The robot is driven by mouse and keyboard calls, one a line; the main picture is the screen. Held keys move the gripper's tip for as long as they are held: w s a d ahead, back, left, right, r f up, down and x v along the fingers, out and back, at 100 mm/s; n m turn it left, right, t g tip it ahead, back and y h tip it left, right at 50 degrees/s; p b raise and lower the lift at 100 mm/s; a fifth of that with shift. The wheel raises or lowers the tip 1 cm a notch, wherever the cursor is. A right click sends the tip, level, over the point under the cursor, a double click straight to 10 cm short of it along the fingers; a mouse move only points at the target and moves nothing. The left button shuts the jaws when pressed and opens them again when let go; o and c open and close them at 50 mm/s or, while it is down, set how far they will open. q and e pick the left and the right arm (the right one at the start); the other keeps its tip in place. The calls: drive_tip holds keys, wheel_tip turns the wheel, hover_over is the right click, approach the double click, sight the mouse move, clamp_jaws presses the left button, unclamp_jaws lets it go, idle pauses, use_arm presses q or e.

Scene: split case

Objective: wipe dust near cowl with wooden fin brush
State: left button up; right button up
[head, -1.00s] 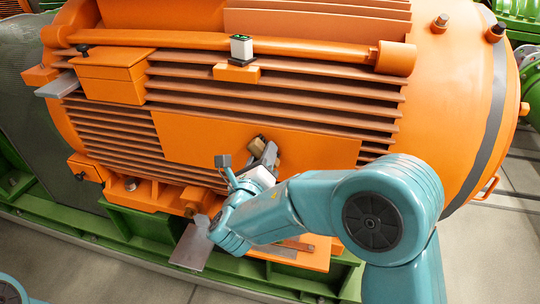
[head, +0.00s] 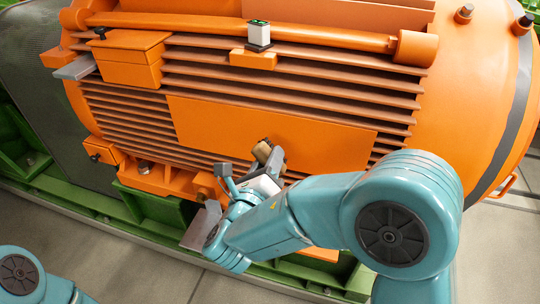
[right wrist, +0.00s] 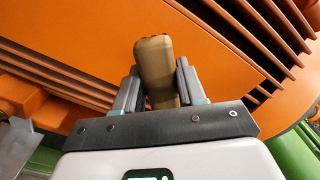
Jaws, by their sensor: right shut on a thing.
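My right gripper (head: 268,158) is in front of the orange finned motor (head: 270,120), over the lower edge of its smooth panel. It is shut on the wooden brush (head: 261,150). In the right wrist view the brush's tan wooden handle (right wrist: 155,62) stands up between the two grey fingers (right wrist: 155,88). Its bristles are hidden, and I cannot tell whether it touches the motor. Brownish dust (head: 290,82) shows along the fins. A dark mesh cowl (head: 45,90) is at the motor's left end. Part of my left arm shows at lower left, but its gripper does not.
A small device with a green top (head: 259,35) sits on a block on the upper fins. An orange box (head: 130,58) juts out at upper left. A green base frame (head: 110,212) runs under the motor. The grey floor (head: 130,265) in front is open.

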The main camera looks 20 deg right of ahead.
drive_tip(key=shift+v, duration=1.5)
